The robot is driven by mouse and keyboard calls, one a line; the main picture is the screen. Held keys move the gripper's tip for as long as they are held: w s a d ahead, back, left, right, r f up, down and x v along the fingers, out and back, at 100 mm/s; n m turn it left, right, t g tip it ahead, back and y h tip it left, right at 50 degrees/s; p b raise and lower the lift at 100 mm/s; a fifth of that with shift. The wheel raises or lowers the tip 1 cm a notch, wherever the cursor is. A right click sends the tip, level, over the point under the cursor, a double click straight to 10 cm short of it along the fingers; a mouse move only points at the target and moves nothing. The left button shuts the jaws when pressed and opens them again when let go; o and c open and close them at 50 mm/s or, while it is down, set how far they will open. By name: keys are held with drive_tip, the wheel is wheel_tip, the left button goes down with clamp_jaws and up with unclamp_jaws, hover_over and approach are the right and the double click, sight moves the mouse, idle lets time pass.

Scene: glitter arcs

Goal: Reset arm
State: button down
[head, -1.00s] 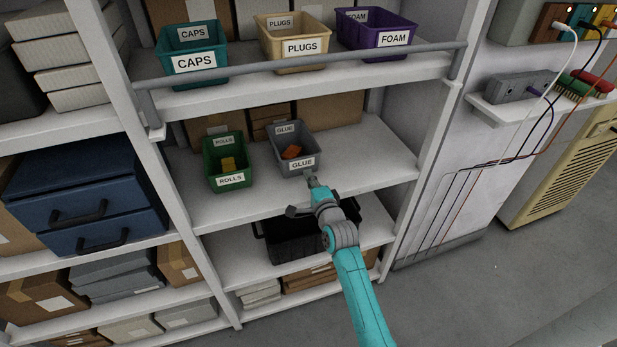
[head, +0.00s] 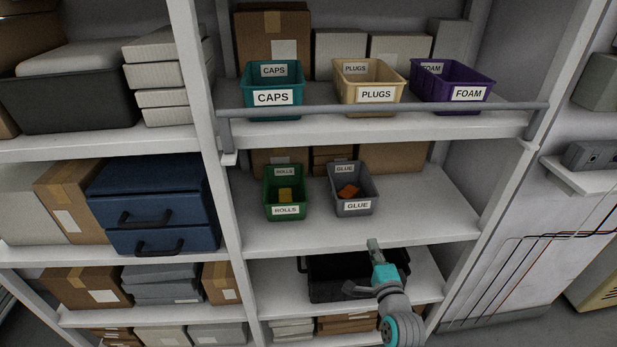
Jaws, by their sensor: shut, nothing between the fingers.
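My gripper (head: 374,245) is at the lower right of the head view, in front of the shelf unit. It is shut and empty, with its tip just below the front edge of the middle shelf (head: 420,215). My arm enters from the bottom edge. The grey GLUE bin (head: 357,208), with an orange item (head: 348,191) inside, stands on the middle shelf above and left of my gripper, apart from it. The green ROLLS bin (head: 285,211) stands to its left with a yellow item (head: 285,195) inside.
The upper shelf holds the teal CAPS bin (head: 272,98), beige PLUGS bin (head: 376,95) and purple FOAM bin (head: 467,94) behind a grey rail (head: 420,112). A black crate (head: 325,278) sits on the lower shelf behind my gripper. The middle shelf's right side is clear.

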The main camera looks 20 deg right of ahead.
drive_tip(key=s+a+f+n+g+y, duration=0.1)
drive_tip(key=s+a+f+n, duration=0.25)
drive_tip(key=s+a, duration=0.45)
drive_tip(key=s+a+f+n+y, duration=0.1)
drive_tip(key=s+a+f+n, duration=0.3)
drive_tip(key=s, duration=0.8)
drive_tip(key=s+a+r+n+y, duration=0.1)
drive_tip(key=s+a+r+n, duration=0.1)
drive_tip(key=s+n, duration=0.2)
drive_tip(key=s+a+r+n+g+y, duration=0.1)
drive_tip(key=s+a+r+n, duration=0.2)
drive_tip(key=s, duration=0.7)
drive_tip(key=s+a+r+n+y, duration=0.1)
drive_tip(key=s+a+r+n, duration=0.1)
drive_tip(key=s+n, duration=0.5)
drive_tip(key=shift+s+a+r, duration=0.25)
drive_tip(key=shift+a+r, duration=0.05)
